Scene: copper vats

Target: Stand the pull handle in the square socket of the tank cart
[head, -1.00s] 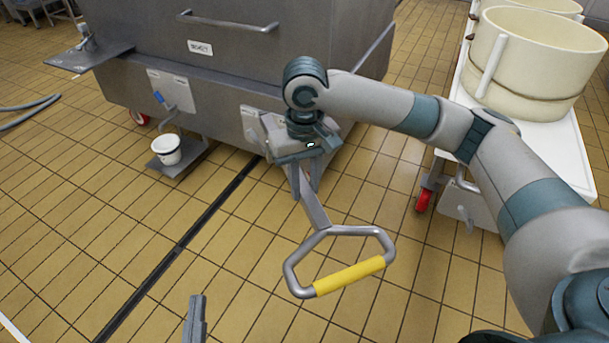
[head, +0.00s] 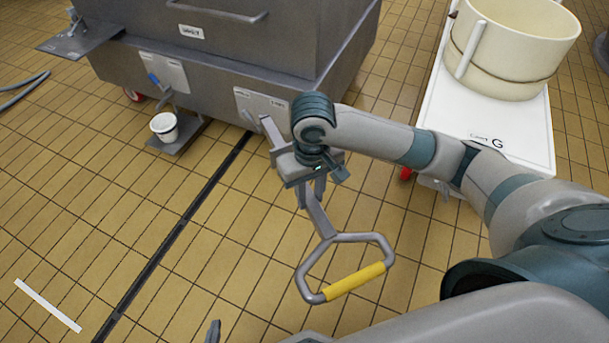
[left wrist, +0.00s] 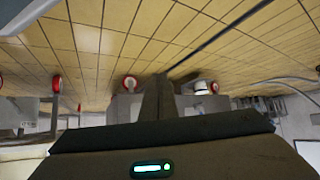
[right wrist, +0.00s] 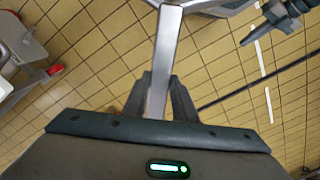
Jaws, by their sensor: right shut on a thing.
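The pull handle is a grey bar ending in a loop with a yellow grip (head: 354,283). My right gripper (head: 312,192) is shut on its bar; the loop hangs toward me and the bar's other end shows beyond the gripper. The bar (right wrist: 164,60) also runs between the fingers in the right wrist view. A large grey tank on a wheeled base (head: 215,75), likely the tank cart, stands beyond the handle, apart from it. I cannot make out a square socket. My left gripper (head: 213,332) shows only its tip at the bottom edge; its fingers look together and empty in the left wrist view (left wrist: 157,98).
A white cart (head: 500,125) marked G, with a cream vat (head: 515,50), stands at the right. A white bucket (head: 164,127) sits on a low bracket by the tank. A drain slot (head: 185,235) crosses the tiles. Floor at left is open.

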